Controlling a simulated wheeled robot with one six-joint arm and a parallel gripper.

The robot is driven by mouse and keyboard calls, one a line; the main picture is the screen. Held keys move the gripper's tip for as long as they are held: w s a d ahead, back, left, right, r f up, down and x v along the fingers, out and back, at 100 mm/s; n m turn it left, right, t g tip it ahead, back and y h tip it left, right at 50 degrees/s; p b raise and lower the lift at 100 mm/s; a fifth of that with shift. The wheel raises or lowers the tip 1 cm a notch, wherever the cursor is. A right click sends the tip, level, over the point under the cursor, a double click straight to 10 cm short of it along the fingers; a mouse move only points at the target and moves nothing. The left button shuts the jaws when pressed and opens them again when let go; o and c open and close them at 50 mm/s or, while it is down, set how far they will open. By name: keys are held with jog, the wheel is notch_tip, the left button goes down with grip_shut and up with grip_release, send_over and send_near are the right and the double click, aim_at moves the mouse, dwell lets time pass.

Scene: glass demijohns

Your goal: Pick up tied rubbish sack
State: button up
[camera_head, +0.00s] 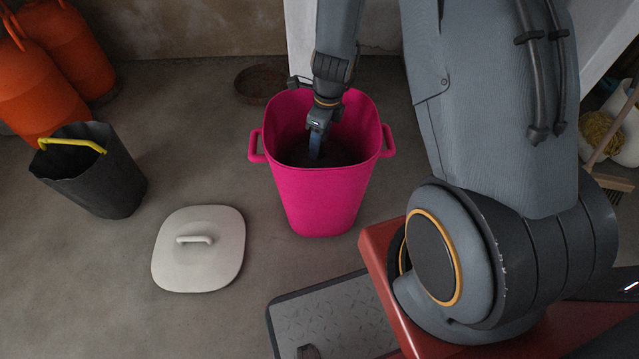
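A pink bin (322,200) with two side handles stands upright on the floor near the middle of the view, its top open. My gripper (315,150) points down into the bin's opening, inside its rim. A dark mass (347,153) shows low inside the bin, below and around the fingertips. It may be the rubbish sack, but no knot or tie can be made out. I see the fingers nearly edge-on, so whether they are apart, shut or touching the dark mass is unclear.
A pale lid (199,249) lies on the floor left of the bin. A black bucket (92,172) with a yellow handle and orange gas cylinders (60,62) stand at the left. A brown dish (262,84) lies behind the bin.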

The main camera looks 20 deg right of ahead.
grip_shut()
jog(key=shift+r, duration=0.1)
dwell(0.4)
